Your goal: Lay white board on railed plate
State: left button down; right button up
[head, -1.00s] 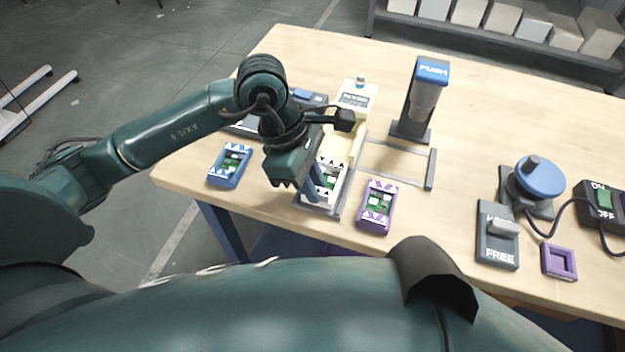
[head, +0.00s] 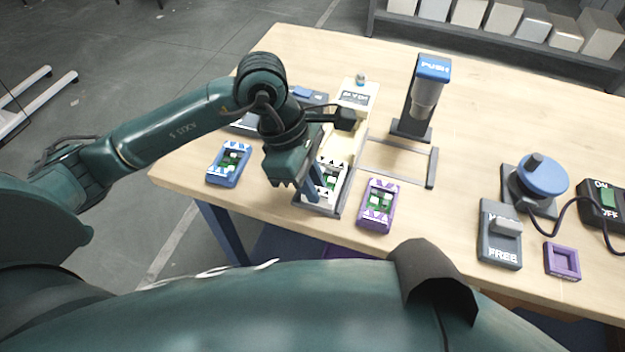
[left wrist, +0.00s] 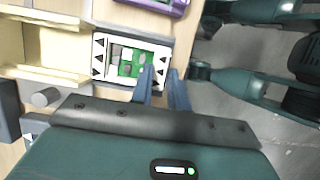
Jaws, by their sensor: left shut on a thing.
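The white board (head: 326,186), with black triangles and a green and grey middle, lies at the near end of a cream railed channel (head: 340,145). A grey plate (left wrist: 180,50) shows around the board in the left wrist view; I cannot tell whether this is the railed plate or whether the board rests fully on it. My left gripper (head: 313,190) points down at the board's near end and is shut on it. In the left wrist view its fingers (left wrist: 160,82) cover one corner of the board (left wrist: 131,59). My right gripper is out of view.
A blue board (head: 229,163) lies left and a purple board (head: 379,206) right of the gripper. A press marked PUSH (head: 418,100) stands behind a grey frame (head: 432,168). A blue knob (head: 542,175), a FREE switch (head: 500,235) and a purple square frame (head: 562,261) are at right.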

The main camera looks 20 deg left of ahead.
pick_arm(q)
jog(key=c, duration=0.8)
grip_release()
jog(key=shift+c, duration=0.2)
jog(key=shift+r, duration=0.1)
jog(key=shift+r+p, duration=0.75)
jog(key=shift+r, duration=0.65)
jog(key=shift+r+p, duration=0.55)
jog(key=shift+r, duration=0.95)
